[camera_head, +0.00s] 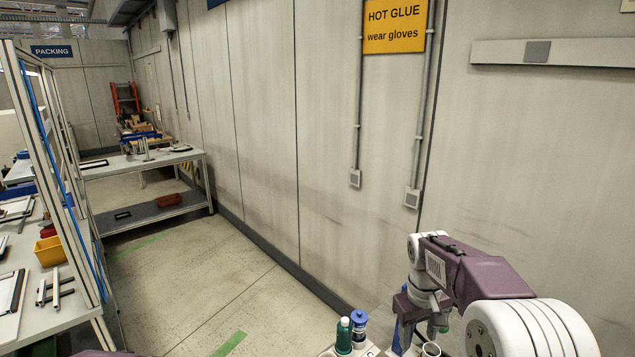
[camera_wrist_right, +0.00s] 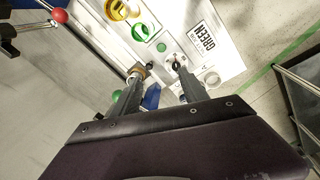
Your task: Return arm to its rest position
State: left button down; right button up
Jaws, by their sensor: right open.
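My right arm comes in at the lower right of the head view. My right gripper (camera_head: 403,322) points down beside the wall, over the light station at the bottom edge. In the right wrist view my right gripper (camera_wrist_right: 158,88) has its two fingers apart. A blue thing and a brass-coloured fitting show between and beside the fingers, below them; I see nothing clearly held. My left gripper is not in view.
A green bottle (camera_head: 343,336) and a blue-capped bottle (camera_head: 358,326) stand left of the right gripper. A wall stands close behind. The floor (camera_head: 200,290) to the left is clear.

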pick_arm(q)
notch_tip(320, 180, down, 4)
jog(key=b, duration=0.2)
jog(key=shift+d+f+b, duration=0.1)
jog(key=shift+b, duration=0.25)
pick_arm(e)
jog(key=s+a+f+m+y, duration=0.1)
jog(key=s+a+f+m, duration=0.2)
jog(key=s+f, duration=1.1)
jog(key=s+a, duration=0.2)
jog(key=s, duration=0.1)
jog(key=shift+s+f, duration=0.3)
jog(key=shift+f, duration=0.05)
